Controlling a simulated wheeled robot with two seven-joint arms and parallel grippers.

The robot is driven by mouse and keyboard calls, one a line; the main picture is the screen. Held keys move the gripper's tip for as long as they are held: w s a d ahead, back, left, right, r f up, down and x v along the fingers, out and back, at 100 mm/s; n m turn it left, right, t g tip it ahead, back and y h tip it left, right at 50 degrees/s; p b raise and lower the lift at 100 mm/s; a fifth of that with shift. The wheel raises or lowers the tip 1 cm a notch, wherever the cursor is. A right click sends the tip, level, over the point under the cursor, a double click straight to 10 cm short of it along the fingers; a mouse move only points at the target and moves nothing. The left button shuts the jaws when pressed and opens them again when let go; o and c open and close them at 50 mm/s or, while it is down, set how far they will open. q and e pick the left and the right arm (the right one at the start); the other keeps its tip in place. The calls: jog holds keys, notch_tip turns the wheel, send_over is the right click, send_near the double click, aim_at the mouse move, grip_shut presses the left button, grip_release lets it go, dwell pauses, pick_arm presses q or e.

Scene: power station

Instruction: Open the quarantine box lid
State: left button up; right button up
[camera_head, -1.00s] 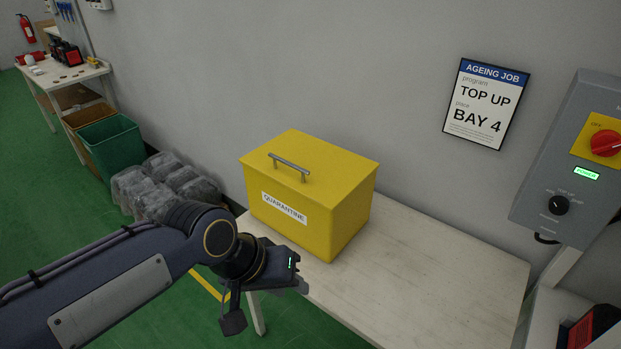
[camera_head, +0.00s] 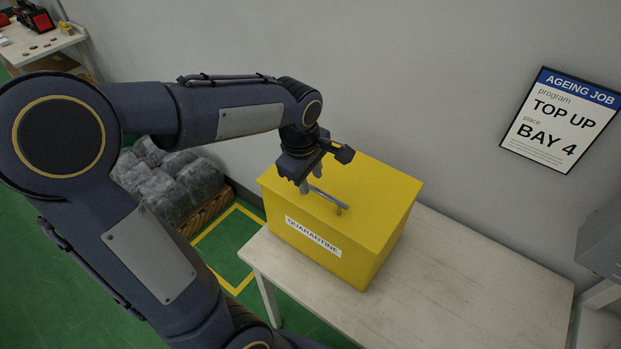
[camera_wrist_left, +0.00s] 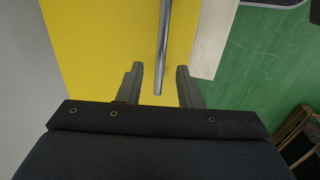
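The yellow quarantine box (camera_head: 345,240) stands on the table with its lid shut and its label facing the front. A metal bar handle (camera_head: 328,199) runs along the top of the lid. It also shows in the left wrist view (camera_wrist_left: 162,50). My left gripper (camera_head: 309,186) points down just above the lid at the handle's left end. In the left wrist view my left gripper (camera_wrist_left: 160,82) is open, with one finger on each side of the handle's end. I cannot tell if either finger touches it. My right gripper is not in view.
The pale table (camera_head: 470,275) is clear to the right of the box. Grey wrapped bundles (camera_head: 170,180) stand on the floor at left. A wall sign (camera_head: 562,118) and a grey cabinet (camera_head: 602,240) are at right.

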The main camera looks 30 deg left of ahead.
pick_arm(q)
jog(key=shift+w+a+f, duration=0.1)
jog(key=shift+w+f, duration=0.1)
jog(key=shift+f, duration=0.65)
grip_shut()
